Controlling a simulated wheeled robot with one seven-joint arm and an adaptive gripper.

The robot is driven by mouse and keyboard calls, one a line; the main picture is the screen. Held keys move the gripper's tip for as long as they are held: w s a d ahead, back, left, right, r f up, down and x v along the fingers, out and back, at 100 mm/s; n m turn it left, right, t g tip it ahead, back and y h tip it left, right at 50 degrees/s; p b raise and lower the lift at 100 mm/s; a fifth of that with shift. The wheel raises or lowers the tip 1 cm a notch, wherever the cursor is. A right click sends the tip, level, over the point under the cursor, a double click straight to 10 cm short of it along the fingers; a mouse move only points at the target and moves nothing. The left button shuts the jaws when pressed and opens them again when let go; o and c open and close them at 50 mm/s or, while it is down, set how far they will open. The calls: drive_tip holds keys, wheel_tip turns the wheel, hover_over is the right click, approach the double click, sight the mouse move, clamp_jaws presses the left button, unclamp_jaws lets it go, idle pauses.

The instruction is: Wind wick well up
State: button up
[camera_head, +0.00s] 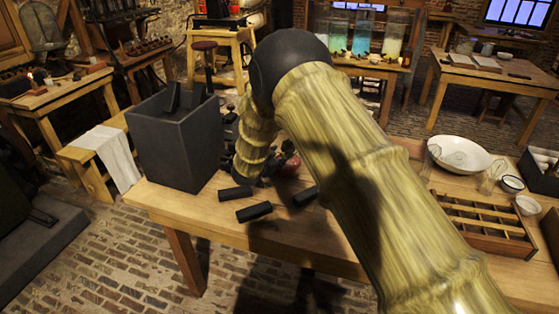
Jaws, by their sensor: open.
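No wick or lamp can be made out for certain in the head view. My bamboo-like arm crosses the middle of the picture and bends down behind itself towards the near wooden table (225,222). My gripper is hidden behind the arm, so its fingers and anything between them cannot be seen. A small dark and reddish object (290,166) shows partly beside the lower arm; what it is cannot be told.
A tall dark box (178,150) holding dark pieces stands at the table's left end. Several black blocks (254,212) lie near the front edge. To the right are a wooden divided tray (480,222), a white basin (459,154) and glass jars (492,177).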

sight(282, 156)
drive_tip(key=shift+b+x, duration=0.3)
drive_tip(key=shift+x, duration=0.9)
clamp_jaws()
drive_tip(key=shift+b, duration=0.35)
drive_tip(key=m+b, duration=0.1)
drive_tip(key=b, duration=0.1)
drive_tip(key=m+t+y+b, duration=0.1)
drive_tip(key=b, duration=0.2)
drive_tip(key=shift+d+f, duration=0.15)
drive_tip(key=shift+f, duration=0.25)
drive_tip(key=m+t+b, duration=0.1)
drive_tip(key=m+b, duration=0.1)
drive_tip(key=b, duration=0.3)
drive_tip(key=m+t+y+b, duration=0.1)
drive_tip(key=m+b, duration=0.2)
drive_tip(key=b, duration=0.2)
drive_tip(key=m+t+b, duration=0.2)
drive_tip(key=m+b, duration=0.1)
drive_tip(key=b, duration=0.1)
drive_tip(key=shift+s+d+f+y+b, duration=0.2)
drive_tip(key=shift+y+b, duration=0.1)
drive_tip(key=shift+b, duration=0.1)
drive_tip(key=shift+r+m, duration=0.15)
drive_tip(key=shift+m, duration=0.15)
